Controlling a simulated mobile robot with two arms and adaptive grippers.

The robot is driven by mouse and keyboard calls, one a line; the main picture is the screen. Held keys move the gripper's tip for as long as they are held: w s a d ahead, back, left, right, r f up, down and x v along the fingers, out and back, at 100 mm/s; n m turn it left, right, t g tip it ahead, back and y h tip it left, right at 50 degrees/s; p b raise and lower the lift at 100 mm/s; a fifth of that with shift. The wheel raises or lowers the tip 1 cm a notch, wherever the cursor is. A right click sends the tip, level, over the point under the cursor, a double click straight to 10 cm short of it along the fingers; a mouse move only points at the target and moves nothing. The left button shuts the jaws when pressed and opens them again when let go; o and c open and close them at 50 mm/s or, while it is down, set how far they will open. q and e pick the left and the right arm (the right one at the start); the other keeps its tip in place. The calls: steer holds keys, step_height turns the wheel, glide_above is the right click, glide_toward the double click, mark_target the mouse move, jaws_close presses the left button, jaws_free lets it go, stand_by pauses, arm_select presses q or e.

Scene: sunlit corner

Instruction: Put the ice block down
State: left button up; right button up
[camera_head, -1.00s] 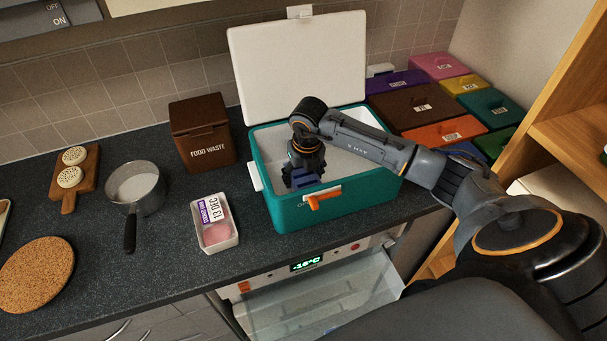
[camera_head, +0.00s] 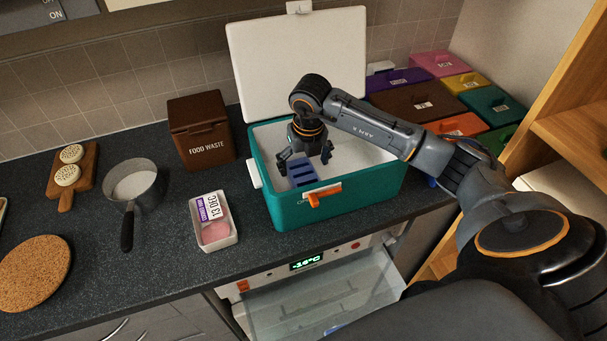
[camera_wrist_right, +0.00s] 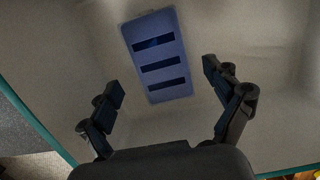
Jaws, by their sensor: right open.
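The ice block (camera_head: 302,173) is a blue slab with several dark slots. It is inside the teal cooler (camera_head: 340,197), near its front wall, below my right gripper. My right gripper (camera_head: 306,158) is open, reaching down into the cooler from above. In the right wrist view the ice block (camera_wrist_right: 157,55) lies on the pale cooler floor, beyond the spread fingertips of the gripper (camera_wrist_right: 165,85) and apart from both fingers. My left gripper is not in view.
The cooler's white lid (camera_head: 300,68) stands open behind. A brown food waste bin (camera_head: 202,132), a white tray with meat (camera_head: 213,222) and a saucepan (camera_head: 134,188) stand to the left. Coloured boxes (camera_head: 418,102) fill the right. An open drawer (camera_head: 320,295) sits below.

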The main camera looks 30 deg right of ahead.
mark_target(306, 180)
step_height(306, 180, up, 8)
steer(key=s+b, duration=0.1)
steer(key=shift+a+f+b, duration=0.15)
steer(key=shift+b, duration=0.25)
steer(key=shift+s+f, duration=0.1)
steer(key=shift+s, duration=0.05)
